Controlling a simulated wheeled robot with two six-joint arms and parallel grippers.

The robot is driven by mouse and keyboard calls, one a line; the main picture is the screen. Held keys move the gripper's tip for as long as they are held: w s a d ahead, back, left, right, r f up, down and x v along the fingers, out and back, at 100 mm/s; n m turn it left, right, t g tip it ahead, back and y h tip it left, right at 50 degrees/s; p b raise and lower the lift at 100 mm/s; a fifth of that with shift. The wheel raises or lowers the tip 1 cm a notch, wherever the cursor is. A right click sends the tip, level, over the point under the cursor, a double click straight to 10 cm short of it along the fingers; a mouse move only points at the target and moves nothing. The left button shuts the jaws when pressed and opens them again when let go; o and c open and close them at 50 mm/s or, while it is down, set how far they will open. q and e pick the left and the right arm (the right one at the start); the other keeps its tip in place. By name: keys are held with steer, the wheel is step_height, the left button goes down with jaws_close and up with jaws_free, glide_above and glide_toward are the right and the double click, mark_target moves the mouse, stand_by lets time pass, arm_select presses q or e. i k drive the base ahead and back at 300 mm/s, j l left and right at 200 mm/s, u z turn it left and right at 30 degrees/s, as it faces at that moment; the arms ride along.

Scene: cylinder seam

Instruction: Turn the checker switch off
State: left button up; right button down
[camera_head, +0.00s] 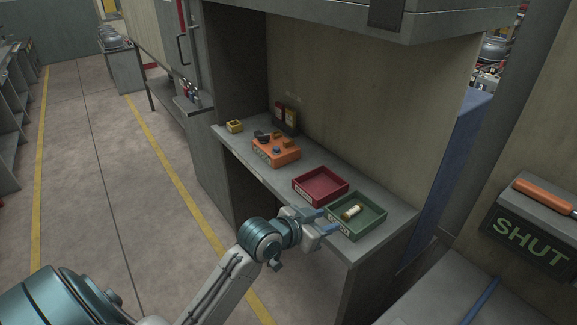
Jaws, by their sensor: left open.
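An orange box (276,153), which looks like the checker, sits on the grey shelf (300,168). It has dark and orange parts on top; its switch is too small for me to tell its position. My left gripper (325,222) is open, its blue-tipped fingers at the near left edge of the green tray (356,229). A small cream-coloured cylinder with brownish ends (351,212) lies in that tray, apart from the fingers. The orange box is farther back and left of the gripper. My right gripper is out of view.
A red tray (320,185), which looks empty, stands between the orange box and the green tray. A dark "SHUT" sign (530,240) is at right. Floor on the left is clear.

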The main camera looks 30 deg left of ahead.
mark_target(262, 138)
steer(key=u, duration=1.25)
